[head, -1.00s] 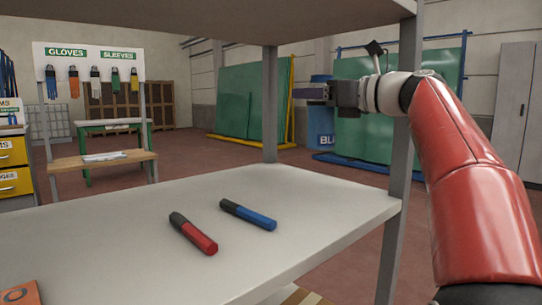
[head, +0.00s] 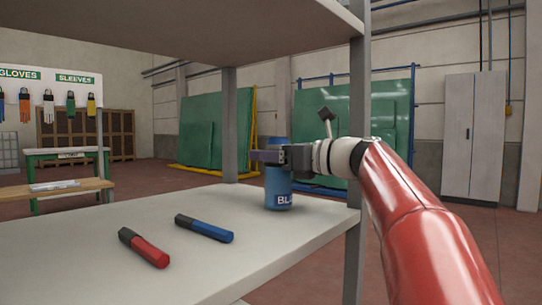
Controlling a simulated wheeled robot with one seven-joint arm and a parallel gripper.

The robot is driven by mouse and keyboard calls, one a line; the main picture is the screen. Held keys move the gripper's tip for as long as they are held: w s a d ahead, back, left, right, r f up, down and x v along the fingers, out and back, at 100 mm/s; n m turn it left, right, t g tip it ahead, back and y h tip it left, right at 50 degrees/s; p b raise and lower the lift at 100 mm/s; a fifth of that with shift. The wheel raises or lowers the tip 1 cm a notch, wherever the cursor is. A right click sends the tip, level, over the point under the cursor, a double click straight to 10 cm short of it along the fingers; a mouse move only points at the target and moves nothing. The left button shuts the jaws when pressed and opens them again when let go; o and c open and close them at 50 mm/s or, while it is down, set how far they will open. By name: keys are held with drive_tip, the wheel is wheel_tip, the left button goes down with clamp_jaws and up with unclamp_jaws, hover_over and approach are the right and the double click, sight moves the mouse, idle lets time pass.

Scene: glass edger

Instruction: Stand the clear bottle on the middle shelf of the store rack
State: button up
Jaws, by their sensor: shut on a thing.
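My gripper (head: 268,156) is shut on a blue can (head: 279,188) with white letters that begin "BLU". The can is upright, over the right end of the pale rack shelf (head: 300,235), just left of a grey rack post. Its bottom is at or very near the shelf surface; I cannot tell if it touches. The gripper fingers cross the upper part of the can from the right. I can make out no clear bottle; the thing held looks blue.
A red marker (head: 144,247) and a blue marker (head: 204,228) lie on the shelf left of the can. Another shelf board (head: 190,30) hangs above. Grey posts (head: 357,180) stand at the right and at the back (head: 229,125). The shelf between markers and can is bare.

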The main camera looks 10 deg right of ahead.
drive_tip(key=o, duration=1.2)
drive_tip(key=v, duration=1.2)
drive_tip(key=shift+d+r, duration=0.1)
